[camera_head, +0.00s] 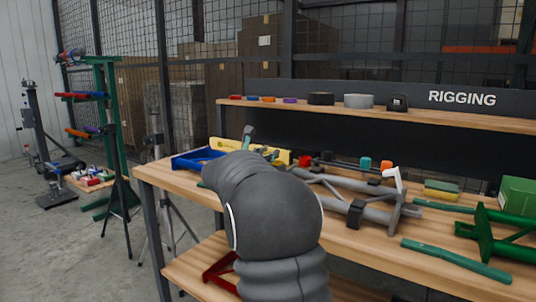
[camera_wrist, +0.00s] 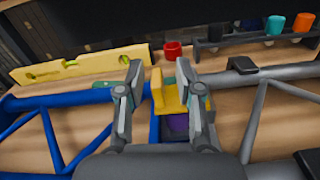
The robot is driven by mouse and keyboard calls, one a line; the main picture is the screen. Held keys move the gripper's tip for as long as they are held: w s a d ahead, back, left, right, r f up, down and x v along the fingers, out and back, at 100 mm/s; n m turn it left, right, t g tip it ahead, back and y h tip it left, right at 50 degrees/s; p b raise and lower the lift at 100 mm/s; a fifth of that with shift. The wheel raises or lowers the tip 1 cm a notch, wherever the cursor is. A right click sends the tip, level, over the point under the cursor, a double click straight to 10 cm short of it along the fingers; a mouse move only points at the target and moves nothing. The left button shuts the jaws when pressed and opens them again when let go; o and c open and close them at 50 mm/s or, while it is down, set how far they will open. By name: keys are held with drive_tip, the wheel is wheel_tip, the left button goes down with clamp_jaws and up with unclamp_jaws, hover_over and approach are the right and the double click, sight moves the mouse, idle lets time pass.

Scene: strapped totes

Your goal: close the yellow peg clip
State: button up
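The yellow peg clip (camera_wrist: 158,92) shows in the wrist view, between the fingers of my gripper (camera_wrist: 158,78). It has an upright yellow tab on the left and a wider yellow part on the right, over a blue bar with a purple piece (camera_wrist: 177,124) below. My gripper is open, with a gap between the left finger and the tab. The right finger overlaps the clip's right side, and I cannot tell whether it touches. In the head view my arm hides the clip and most of the gripper.
A yellow spirit level (camera_wrist: 85,67) lies behind on the left. A red cup-shaped piece (camera_wrist: 173,50) stands just beyond the clip. Grey tubing with a black clamp (camera_wrist: 242,65) runs to the right. In the head view, green tubing (camera_head: 456,261) lies on the wooden bench (camera_head: 380,258).

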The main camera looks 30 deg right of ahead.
drive_tip(key=v, duration=1.2)
drive_tip(key=shift+f, duration=0.1)
drive_tip(key=shift+s, duration=0.1)
drive_tip(key=s+a+f+m+g+y, duration=0.1)
drive_tip(key=s+a+f+m+y, duration=0.2)
drive_tip(key=s, duration=0.4)
drive_tip(key=s+a+f+m+g+y, duration=0.1)
drive_tip(key=s+f+m+y, duration=0.1)
drive_tip(key=s+f+m, duration=0.3)
drive_tip(key=s+a+f+m+g+y, duration=0.1)
drive_tip(key=s+a+f+m+y, duration=0.15)
drive_tip(key=s, duration=0.55)
drive_tip(key=s+a+f+m+t+y, duration=0.1)
drive_tip(key=s+a+f+m+y, duration=0.3)
drive_tip(key=s+a+m, duration=0.1)
drive_tip(key=s+a+f+m+y, duration=0.4)
drive_tip(key=s+a, duration=0.4)
drive_tip(key=a, duration=0.2)
drive_tip(key=shift+s+a+m+t+y, duration=0.25)
drive_tip(key=shift+m+t+y, duration=0.15)
drive_tip(key=shift+m+y, duration=0.25)
